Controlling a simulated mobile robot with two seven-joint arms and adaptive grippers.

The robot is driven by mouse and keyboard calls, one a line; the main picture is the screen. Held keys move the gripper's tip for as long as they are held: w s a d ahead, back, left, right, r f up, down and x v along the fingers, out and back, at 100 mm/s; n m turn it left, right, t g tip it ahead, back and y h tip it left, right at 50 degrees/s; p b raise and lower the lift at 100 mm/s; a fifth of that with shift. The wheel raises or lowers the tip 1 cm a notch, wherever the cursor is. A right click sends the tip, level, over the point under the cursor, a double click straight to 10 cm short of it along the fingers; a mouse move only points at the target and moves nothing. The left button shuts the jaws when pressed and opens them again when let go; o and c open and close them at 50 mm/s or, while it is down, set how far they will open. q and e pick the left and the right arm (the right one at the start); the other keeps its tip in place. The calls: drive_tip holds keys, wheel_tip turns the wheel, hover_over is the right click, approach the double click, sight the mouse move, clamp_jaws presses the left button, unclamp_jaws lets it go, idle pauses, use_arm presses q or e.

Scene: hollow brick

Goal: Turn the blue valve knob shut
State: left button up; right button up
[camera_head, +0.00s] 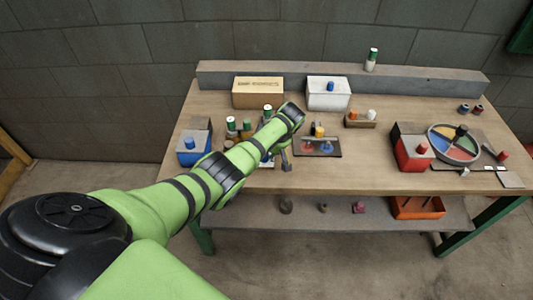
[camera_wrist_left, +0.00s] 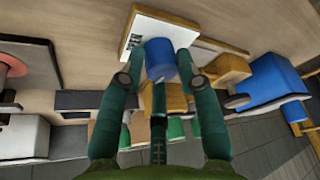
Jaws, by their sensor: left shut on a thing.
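In the left wrist view, a blue knob (camera_wrist_left: 160,58) stands on a white plate (camera_wrist_left: 143,28) with dark markings. My left gripper (camera_wrist_left: 160,66) has one green finger on each side of the knob and is shut on it. In the head view, my left gripper (camera_head: 286,158) reaches down to the near middle of the table. My own arm mostly hides the white plate (camera_head: 264,162) there, and I cannot make out the knob's turn angle. My right gripper is in neither view.
A blue box (camera_head: 194,150) stands left on the table (camera_head: 360,172). A dark plate (camera_head: 329,149) with colored knobs sits just right of my gripper. Green-topped containers (camera_head: 231,124) stand close behind the arm. A red box (camera_head: 411,153) and colored dial (camera_head: 455,143) stand right.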

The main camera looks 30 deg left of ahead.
use_arm(q)
drive_tip(key=shift+a+r+n+g, duration=0.15)
drive_tip(key=shift+a+n+g, duration=0.15)
drive_tip(key=shift+a+n, duration=0.15)
idle(0.3)
drive_tip(key=o, duration=1.1)
drive_tip(key=shift+s, duration=0.15)
drive_tip(key=shift+d, duration=0.1)
drive_tip(key=shift+d+r, duration=0.15)
drive_tip(key=shift+d, duration=0.05)
drive_tip(key=v, duration=1.1)
drive_tip(key=shift+r, duration=0.25)
